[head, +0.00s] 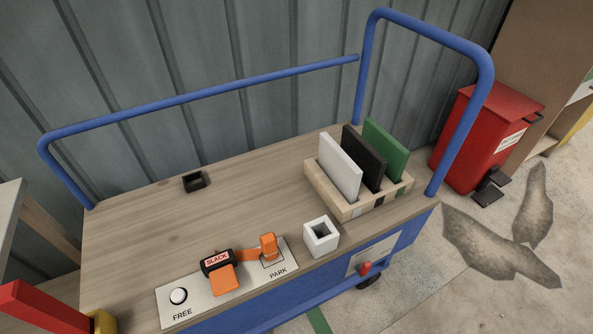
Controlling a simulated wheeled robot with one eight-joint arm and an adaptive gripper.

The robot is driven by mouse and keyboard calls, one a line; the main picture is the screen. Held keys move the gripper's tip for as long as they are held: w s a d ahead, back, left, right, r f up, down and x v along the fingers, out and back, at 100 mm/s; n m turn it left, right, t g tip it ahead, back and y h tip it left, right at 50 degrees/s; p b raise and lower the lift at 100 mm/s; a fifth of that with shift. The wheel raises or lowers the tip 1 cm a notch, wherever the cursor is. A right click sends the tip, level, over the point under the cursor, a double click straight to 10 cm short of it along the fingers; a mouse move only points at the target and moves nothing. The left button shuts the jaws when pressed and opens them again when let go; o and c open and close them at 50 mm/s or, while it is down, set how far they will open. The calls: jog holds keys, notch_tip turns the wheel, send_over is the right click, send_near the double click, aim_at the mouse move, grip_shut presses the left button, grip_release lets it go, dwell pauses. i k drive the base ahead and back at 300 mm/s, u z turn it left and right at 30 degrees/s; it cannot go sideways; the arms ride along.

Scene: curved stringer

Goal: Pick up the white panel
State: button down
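The white panel (340,168) stands upright, slightly tilted, in the left slot of a light wooden rack (349,211). The rack sits at the right end of the wooden cart top (150,240). A black panel (364,158) and a green panel (385,150) stand in the same rack to its right. The lower edge of the white panel is hidden by the rack. My gripper does not show in the head view.
A white square socket block (320,236) stands in front of the rack. A FREE/PARK plate (200,304) with an orange strap (225,281) lies at the front edge. A small black box (194,182) sits at the back. Blue rails (200,99) bound the cart. A red bin (485,135) stands right.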

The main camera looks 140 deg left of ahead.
aim_at(346, 174)
jog(key=u, duration=4.55)
